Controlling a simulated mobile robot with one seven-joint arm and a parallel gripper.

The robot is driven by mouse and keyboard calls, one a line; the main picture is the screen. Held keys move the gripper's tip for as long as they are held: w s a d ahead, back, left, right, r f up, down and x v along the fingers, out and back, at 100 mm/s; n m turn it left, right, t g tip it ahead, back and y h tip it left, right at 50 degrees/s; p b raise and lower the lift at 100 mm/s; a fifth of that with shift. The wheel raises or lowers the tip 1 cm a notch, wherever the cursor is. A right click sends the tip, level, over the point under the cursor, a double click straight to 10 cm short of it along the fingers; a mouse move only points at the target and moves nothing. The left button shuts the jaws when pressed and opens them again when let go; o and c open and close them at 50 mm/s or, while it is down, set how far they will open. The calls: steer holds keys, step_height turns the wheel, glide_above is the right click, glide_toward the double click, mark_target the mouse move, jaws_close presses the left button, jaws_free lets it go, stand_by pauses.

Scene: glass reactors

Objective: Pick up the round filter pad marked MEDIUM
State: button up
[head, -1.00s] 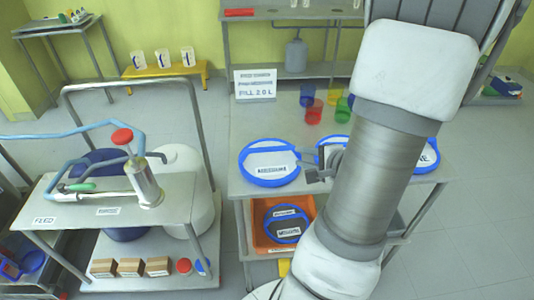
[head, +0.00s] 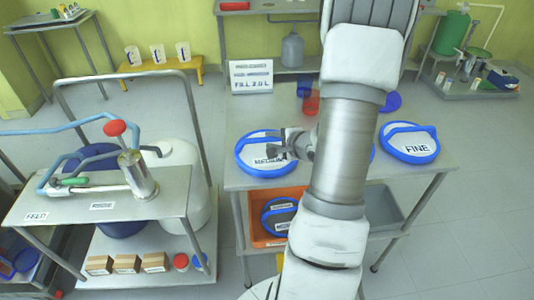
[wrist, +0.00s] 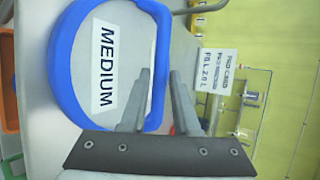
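The round filter pad marked MEDIUM (head: 252,163) lies flat on the steel table (head: 237,183), at its left end. It is pale with a thick blue edge, and my gripper partly covers its label in the head view. In the wrist view the MEDIUM label (wrist: 106,65) is clear, with the blue band (wrist: 55,70) curving around it. My gripper (head: 282,148) is at the pad's right side, above or at its edge. In the wrist view its fingers (wrist: 160,75) are apart, with part of the blue band showing between them. I cannot tell whether they touch it.
A pad marked FINE (head: 408,157) lies at the table's right end; another blue-edged pad is mostly hidden behind my arm. Red and blue cups (head: 312,103) and a sign (head: 251,76) stand at the back. An orange bin (head: 258,232) with a pad sits below.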

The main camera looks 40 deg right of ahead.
steer(key=x, duration=0.2)
steer(key=shift+w+f, duration=0.15)
steer(key=shift+w, duration=0.1)
jaws_close()
stand_by(0.3)
